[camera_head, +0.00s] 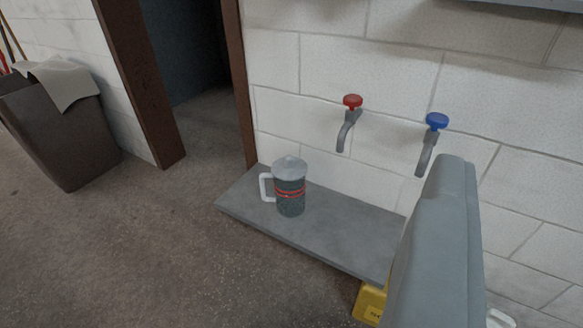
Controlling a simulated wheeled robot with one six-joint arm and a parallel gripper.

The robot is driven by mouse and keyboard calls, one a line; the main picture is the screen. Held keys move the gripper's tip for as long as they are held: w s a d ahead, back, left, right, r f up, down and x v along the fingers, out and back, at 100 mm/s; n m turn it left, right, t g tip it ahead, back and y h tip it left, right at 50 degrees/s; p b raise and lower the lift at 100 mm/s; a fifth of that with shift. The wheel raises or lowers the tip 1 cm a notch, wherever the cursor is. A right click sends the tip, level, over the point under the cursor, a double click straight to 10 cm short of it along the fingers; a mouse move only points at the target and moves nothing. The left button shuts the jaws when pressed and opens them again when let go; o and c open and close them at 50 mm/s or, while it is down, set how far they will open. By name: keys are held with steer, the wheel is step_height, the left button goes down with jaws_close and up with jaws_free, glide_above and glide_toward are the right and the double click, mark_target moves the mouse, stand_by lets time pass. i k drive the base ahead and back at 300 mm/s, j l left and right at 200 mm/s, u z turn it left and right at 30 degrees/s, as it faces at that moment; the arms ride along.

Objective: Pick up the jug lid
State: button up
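The jug lid (289,164) is pale grey with a small raised knob at its top. It sits on top of the dark grey jug (290,203), which has red bands and a white handle on its left. The jug stands upright on a low grey slab (329,238) against the wall. My gripper cannot be made out in this view, so its place relative to the lid does not show.
A red-handled tap (352,103) and a blue-handled tap (436,122) are on the block wall. A tall grey shape (440,240) hides the slab's right end, with a yellow object (370,303) beside it. A brown bin (62,135) holds a cloth.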

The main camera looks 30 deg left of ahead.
mark_target(289, 168)
steer(key=i+l+u, duration=0.15)
steer(key=i+u, duration=0.2)
steer(key=i+l+u, duration=0.35)
steer(key=i, duration=0.2)
steer(key=i+l+u, duration=0.35)
steer(key=i+l, duration=0.05)
